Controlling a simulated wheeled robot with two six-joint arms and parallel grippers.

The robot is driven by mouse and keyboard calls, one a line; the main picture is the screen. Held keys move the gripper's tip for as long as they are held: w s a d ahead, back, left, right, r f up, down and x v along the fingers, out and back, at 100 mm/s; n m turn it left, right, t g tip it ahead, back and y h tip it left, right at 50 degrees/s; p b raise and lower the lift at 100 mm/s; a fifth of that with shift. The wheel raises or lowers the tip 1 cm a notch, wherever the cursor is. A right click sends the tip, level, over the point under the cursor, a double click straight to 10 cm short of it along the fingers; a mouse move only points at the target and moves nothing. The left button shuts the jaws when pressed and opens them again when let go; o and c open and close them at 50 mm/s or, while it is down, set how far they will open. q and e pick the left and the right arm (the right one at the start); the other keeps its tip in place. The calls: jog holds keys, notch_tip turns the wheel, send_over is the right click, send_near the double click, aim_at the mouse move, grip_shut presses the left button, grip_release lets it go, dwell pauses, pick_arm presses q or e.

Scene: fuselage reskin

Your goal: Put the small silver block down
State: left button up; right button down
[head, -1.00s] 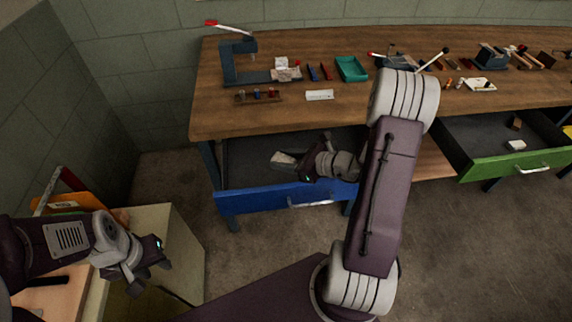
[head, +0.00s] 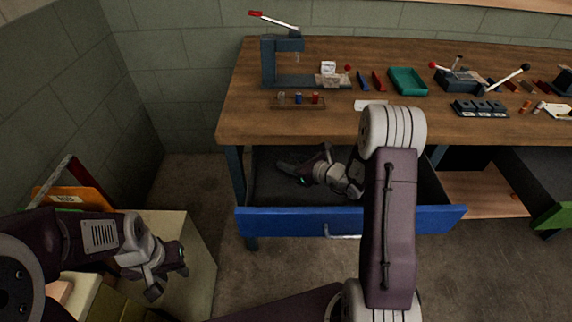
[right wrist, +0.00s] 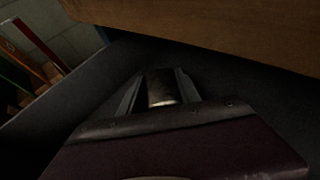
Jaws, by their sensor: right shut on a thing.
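The small silver block (right wrist: 162,86) sits between the two fingers of my right gripper (right wrist: 160,92) in the right wrist view, and the gripper is shut on it. In the head view my right gripper (head: 283,165) reaches into the open blue drawer (head: 350,219), at the drawer's left part under the bench top. The block cannot be made out there, and whether it touches the drawer floor is not clear. My left gripper (head: 167,279) is open and empty, at the lower left beside a pale cabinet.
The wooden bench top (head: 235,118) overhangs the back of the blue drawer. On it stand a lever press (head: 268,65), a small rack (head: 298,102) and a teal tray (head: 407,82). An open green drawer (head: 553,215) is at the right. My right arm covers part of the drawer.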

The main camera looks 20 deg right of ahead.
jog(key=shift+x, duration=0.8)
jog(key=w+f, duration=0.1)
jog(key=w+a+f+b, duration=0.1)
jog(key=shift+w+a+f, duration=0.2)
jog(key=shift+w+a, duration=0.05)
jog(key=shift+w, duration=0.1)
jog(key=shift+s+r, duration=0.1)
jog(key=c, duration=0.8)
grip_release()
jog(key=shift+c, duration=0.2)
